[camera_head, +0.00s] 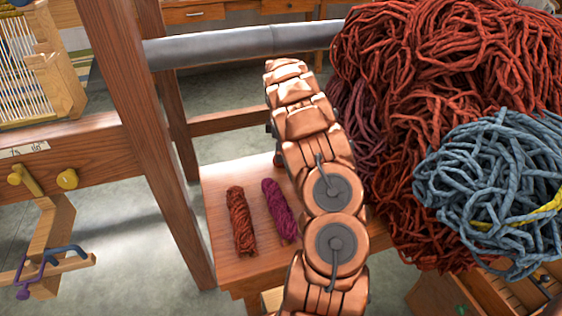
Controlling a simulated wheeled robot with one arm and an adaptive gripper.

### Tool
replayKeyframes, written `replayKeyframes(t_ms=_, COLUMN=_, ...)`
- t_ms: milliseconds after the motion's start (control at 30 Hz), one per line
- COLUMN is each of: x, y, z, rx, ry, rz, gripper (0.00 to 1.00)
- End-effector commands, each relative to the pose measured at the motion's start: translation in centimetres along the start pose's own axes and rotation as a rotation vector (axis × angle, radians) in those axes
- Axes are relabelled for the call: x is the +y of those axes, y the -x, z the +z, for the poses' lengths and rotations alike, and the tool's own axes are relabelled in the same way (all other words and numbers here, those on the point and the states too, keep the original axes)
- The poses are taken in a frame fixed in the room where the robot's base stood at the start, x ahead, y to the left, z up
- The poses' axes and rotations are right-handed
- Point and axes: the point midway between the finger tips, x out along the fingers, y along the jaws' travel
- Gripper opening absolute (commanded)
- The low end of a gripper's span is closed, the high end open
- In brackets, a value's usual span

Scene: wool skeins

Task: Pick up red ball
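A large tangled mass of rust-red wool (440,70) fills the upper right; it is the biggest red thing in view. A smaller twisted red skein (241,222) lies on the wooden table to the left of my arm. I see no separate, clearly round red ball. My copper-coloured arm rises through the middle of the view, overlapping the left edge of the wool mass. I cannot make out my gripper's fingers; they are hidden behind the arm or out of view.
A purple skein (279,211) lies beside the red one on the small wooden table (222,176). Blue-grey wool (495,190) with a yellow strand overlaps the red mass. A wooden loom frame (145,120) with a grey roller (235,46) stands left. Grey floor (110,225) shows between.

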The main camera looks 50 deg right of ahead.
Motion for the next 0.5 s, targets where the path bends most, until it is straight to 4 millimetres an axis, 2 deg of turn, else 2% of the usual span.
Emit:
replayKeyframes(t_ms=33, x=0.0, y=-0.9, z=0.2, rx=-0.001, ry=-0.001, rz=-0.001, gripper=0.87)
replayKeyframes(t_ms=200, x=0.0, y=-3.0, z=0.3, rx=0.000, ry=0.000, rz=-0.001, gripper=0.87)
replayKeyframes(t_ms=500, x=0.0, y=-3.5, z=0.3, rx=0.001, ry=-0.001, rz=0.000, gripper=0.86)
